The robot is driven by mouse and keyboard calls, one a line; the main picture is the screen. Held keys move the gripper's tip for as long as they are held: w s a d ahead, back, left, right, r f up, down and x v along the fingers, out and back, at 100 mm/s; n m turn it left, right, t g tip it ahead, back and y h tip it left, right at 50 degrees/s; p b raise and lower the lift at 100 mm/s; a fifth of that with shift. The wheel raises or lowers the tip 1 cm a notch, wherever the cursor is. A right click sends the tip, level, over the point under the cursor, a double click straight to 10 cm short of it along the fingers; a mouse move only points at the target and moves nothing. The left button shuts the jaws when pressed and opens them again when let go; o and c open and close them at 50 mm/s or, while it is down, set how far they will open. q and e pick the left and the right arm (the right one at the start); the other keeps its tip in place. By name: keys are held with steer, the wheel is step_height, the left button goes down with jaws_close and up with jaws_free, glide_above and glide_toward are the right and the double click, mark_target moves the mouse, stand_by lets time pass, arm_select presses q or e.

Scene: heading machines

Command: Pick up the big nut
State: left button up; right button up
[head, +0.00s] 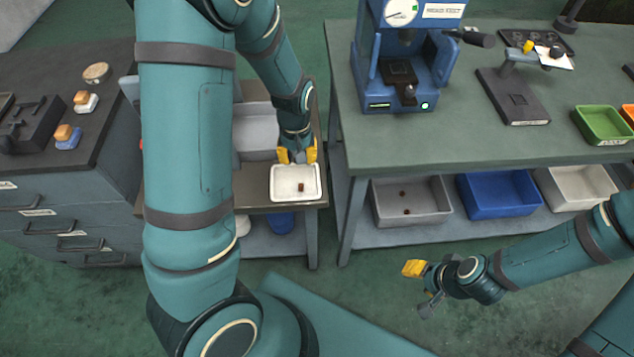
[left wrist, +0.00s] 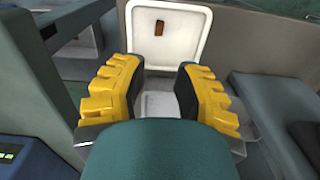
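A small brown piece, which looks like the nut (head: 301,187), lies in a shallow white tray (head: 278,190) on the side table. In the left wrist view, the nut (left wrist: 159,27) shows near the top, in the white tray (left wrist: 185,55) beyond my fingertips. My left gripper (head: 298,154) is at the tray's far edge. Its yellow fingers (left wrist: 158,85) are spread apart with nothing between them. My right gripper (head: 420,287) is away from the tables, above the floor at lower right, with its fingers apart and empty.
A grey bin (head: 256,113) stands behind the tray. The green workbench (head: 450,136) with a blue press (head: 375,95) is to the right. A drawer cabinet (head: 55,200) is at left.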

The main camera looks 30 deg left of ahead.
mark_target(301, 185)
arm_select(q)
step_height(301, 185, down, 8)
steer(key=shift+s+a+f+b, duration=0.1)
steer(key=shift+f+b, duration=0.1)
steer(key=shift+b, duration=0.9)
steer(key=shift+f+b, duration=0.85)
steer(key=shift+f, duration=1.85)
steer(key=shift+r, duration=0.1)
steer(key=shift+o, duration=0.3)
jaws_close()
